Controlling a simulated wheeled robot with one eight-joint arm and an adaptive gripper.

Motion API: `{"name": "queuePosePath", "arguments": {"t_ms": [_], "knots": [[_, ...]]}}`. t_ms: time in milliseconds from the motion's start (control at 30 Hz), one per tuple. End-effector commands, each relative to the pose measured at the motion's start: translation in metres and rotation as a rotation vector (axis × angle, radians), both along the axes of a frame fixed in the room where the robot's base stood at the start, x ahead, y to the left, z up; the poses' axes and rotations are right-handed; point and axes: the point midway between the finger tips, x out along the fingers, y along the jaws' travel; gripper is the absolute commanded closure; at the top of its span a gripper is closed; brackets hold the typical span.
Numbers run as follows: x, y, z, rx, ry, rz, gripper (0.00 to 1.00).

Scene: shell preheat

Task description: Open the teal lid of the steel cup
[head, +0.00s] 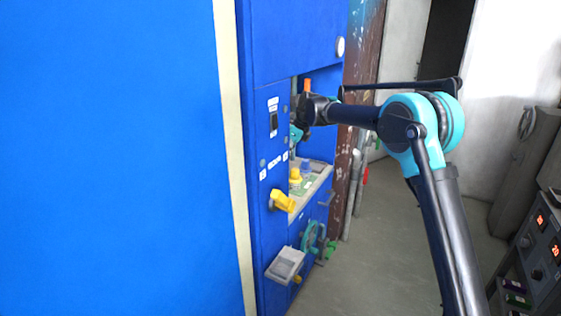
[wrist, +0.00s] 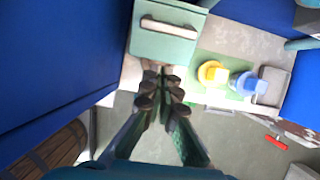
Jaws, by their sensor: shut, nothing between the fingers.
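A teal square panel with a pale handle bar (wrist: 168,30) is at the top of the wrist view; it looks like the teal lid and appears closed. A small teal piece also shows in the head view (head: 296,133), inside the blue cabinet's recess. No steel cup can be clearly made out. My gripper (wrist: 160,78) is shut and empty, its fingertips just below the panel's near edge in the picture. Whether they touch it I cannot tell. In the head view my gripper (head: 301,110) is at the recess opening, small and partly hidden by its own wrist.
A yellow piece (wrist: 212,73) and a blue piece (wrist: 247,85) stand on a pale green board right of my gripper. Blue cabinet walls (head: 270,60) flank the recess. A yellow handle (head: 282,200) and grey box (head: 285,265) stick out below.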

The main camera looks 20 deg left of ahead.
Motion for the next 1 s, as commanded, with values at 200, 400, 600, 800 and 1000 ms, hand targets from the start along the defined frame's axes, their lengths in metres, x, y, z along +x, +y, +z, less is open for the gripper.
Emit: {"name": "queuePosePath", "arguments": {"t_ms": [200, 400, 600, 800, 1000], "knots": [[0.000, -0.004, 0.039, 0.000, 0.000, -0.001, 1.00], [0.000, -0.007, 0.065, 0.000, 0.000, -0.001, 1.00], [0.002, -0.010, 0.067, 0.027, 0.006, 0.004, 1.00], [0.008, -0.022, 0.030, 0.225, 0.037, 0.027, 1.00], [0.007, -0.055, -0.001, 0.521, 0.020, 0.036, 1.00]]}}
